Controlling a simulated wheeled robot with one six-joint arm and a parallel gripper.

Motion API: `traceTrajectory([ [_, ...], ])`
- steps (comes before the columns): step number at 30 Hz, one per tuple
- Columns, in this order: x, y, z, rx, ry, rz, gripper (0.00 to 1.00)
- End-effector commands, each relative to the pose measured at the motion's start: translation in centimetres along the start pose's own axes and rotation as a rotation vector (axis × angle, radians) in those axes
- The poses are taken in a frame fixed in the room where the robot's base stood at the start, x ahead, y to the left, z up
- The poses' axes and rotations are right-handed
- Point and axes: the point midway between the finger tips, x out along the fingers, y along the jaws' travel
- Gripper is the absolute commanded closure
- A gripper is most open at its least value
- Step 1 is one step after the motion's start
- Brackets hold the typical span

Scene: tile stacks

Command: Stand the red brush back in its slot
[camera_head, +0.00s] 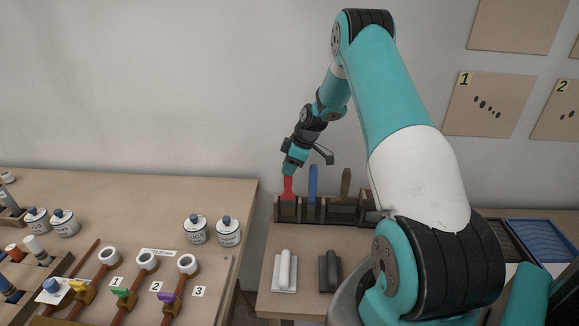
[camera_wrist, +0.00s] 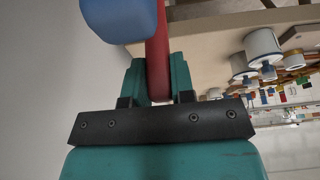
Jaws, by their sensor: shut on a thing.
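The red brush (camera_head: 288,187) is upright at the left end of the dark slotted rack (camera_head: 344,214). Its lower end meets the leftmost slot in the picture; I cannot tell whether it rests on the bottom. My gripper (camera_head: 291,169) is shut on the top of its handle, from above and slightly tilted. In the wrist view the red brush (camera_wrist: 157,60) runs up from between my gripper's fingers (camera_wrist: 158,80). The blue brush (camera_head: 312,182) stands in the rack just right of it, and its handle (camera_wrist: 120,14) looms close in the wrist view.
A brown brush (camera_head: 346,183) stands farther right in the rack. A white trowel-like tool (camera_head: 285,270) and a dark one (camera_head: 329,270) lie in front. White jars (camera_head: 228,231) stand on the left table, across a gap. The wall is close behind the rack.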

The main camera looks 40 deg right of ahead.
Motion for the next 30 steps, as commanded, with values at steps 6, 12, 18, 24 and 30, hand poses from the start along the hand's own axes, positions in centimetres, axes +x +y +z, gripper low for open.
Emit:
traceTrajectory([
  [6, 0.3, 0.0, 0.1, 0.000, 0.000, 0.000, 1.00],
  [12, 0.7, 0.0, 0.3, 0.000, 0.000, 0.000, 1.00],
  [18, 1.0, 0.0, 0.4, 0.000, 0.000, 0.000, 1.00],
  [24, 1.1, 0.0, 0.5, 0.000, 0.000, 0.001, 0.56],
  [30, 1.1, 0.0, 0.5, 0.000, 0.000, 0.000, 0.47],
])
